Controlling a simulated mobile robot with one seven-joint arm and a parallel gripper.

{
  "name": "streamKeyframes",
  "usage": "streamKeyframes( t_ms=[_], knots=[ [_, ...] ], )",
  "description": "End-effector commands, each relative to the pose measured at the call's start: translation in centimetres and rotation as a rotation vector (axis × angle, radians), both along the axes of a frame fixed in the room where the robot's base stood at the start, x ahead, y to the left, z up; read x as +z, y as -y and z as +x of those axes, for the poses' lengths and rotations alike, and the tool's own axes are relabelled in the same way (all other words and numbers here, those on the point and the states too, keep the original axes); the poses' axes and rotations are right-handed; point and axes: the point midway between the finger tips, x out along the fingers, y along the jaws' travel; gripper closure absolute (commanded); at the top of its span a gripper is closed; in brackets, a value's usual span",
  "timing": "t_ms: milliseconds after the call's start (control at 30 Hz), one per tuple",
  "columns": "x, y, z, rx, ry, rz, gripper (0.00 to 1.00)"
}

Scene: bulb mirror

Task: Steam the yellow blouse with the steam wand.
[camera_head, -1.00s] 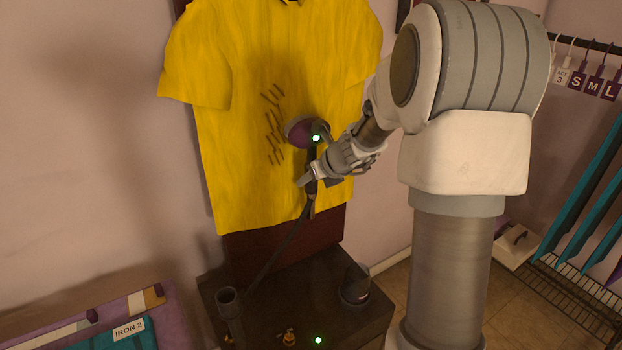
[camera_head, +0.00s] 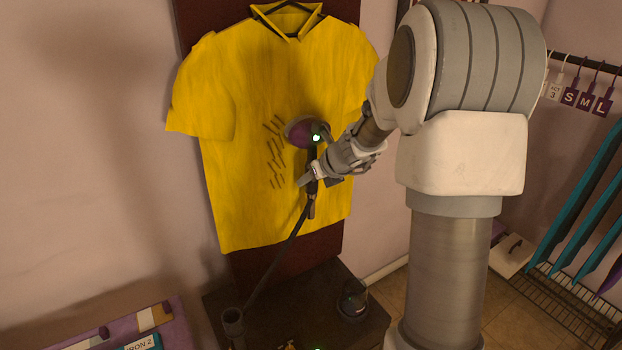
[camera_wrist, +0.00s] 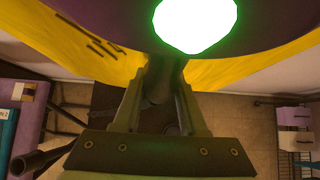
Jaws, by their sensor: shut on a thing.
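The yellow blouse (camera_head: 232,200) hangs by its collar on a dark red board in the head view. A group of dark crease marks (camera_head: 276,150) shows on its front, left of the wand. The steam wand (camera_head: 300,131) has a purple head with a lit green light, and a black hose runs down from its handle. My gripper (camera_head: 316,172) is shut on the wand's handle, in front of the blouse. The wand head is just right of the marks; I cannot tell whether it touches the cloth. In the wrist view the wand head (camera_wrist: 110,12) and its green light fill the top.
A dark stand (camera_head: 275,310) below the blouse carries an upright tube holder (camera_head: 232,322) and a dark rounded container (camera_head: 353,300). A bench labelled IRON 2 (camera_head: 142,343) is at lower left. A rail with size tags (camera_head: 585,100) and a wire rack (camera_head: 570,300) are at right.

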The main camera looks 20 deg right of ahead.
Motion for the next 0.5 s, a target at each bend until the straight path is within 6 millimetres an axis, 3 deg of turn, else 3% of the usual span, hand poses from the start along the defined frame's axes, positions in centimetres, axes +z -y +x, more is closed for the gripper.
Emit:
streamKeyframes(
  t_ms=[500],
  knots=[
    [4.0,0.1,0.1,0.001,0.002,0.0,1.0]
  ],
)
